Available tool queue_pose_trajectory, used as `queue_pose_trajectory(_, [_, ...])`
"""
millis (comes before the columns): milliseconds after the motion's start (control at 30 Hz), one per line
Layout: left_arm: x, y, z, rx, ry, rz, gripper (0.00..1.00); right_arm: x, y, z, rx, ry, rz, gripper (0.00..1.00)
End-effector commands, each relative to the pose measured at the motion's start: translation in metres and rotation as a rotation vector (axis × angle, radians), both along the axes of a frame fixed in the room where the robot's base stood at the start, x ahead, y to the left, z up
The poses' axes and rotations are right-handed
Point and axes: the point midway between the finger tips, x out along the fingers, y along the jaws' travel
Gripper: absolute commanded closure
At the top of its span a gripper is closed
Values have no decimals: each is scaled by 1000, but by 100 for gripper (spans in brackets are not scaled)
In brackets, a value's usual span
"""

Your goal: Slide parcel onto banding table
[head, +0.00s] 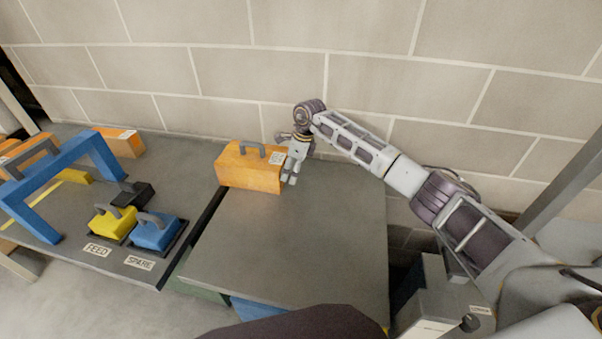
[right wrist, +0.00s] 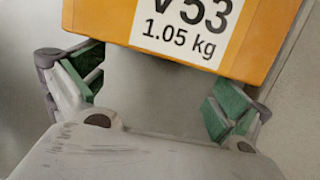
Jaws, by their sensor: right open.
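An orange parcel (head: 235,173) with a grey handle on top sits at the back left of the grey table in front of me, its left end by that table's edge. The banding table (head: 180,185) with a blue arch (head: 88,153) stands to the left, across a narrow dark gap. My right gripper (head: 287,160) is open at the parcel's right end, by its white label. In the right wrist view, the parcel (right wrist: 98,16) shows "V53, 1.05 kg" ahead of the spread green-padded fingers (right wrist: 155,88). Contact cannot be told. My left gripper is not in view.
A yellow block (head: 112,225) and a blue block (head: 156,233), both with handles, sit behind FEED and SPARE labels. Another orange parcel (head: 122,142) stands beyond the arch. A block wall (head: 300,75) runs close behind. The near table's middle (head: 300,240) is clear.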

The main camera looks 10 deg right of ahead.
Motion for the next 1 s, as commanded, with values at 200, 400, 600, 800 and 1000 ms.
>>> queue_pose_trajectory(200, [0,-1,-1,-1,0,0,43,1,2,0,1,-1,1,0])
queue_pose_trajectory(400, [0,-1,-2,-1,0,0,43,1,4,0,1,-1,1,0])
queue_pose_trajectory(600, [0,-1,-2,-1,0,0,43,2,5,0,1,-1,1,0])
queue_pose_trajectory(800, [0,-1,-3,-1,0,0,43,3,6,0,2,-1,1,0])
queue_pose_trajectory(1000, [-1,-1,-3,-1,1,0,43,3,8,0,2,-1,2,0])
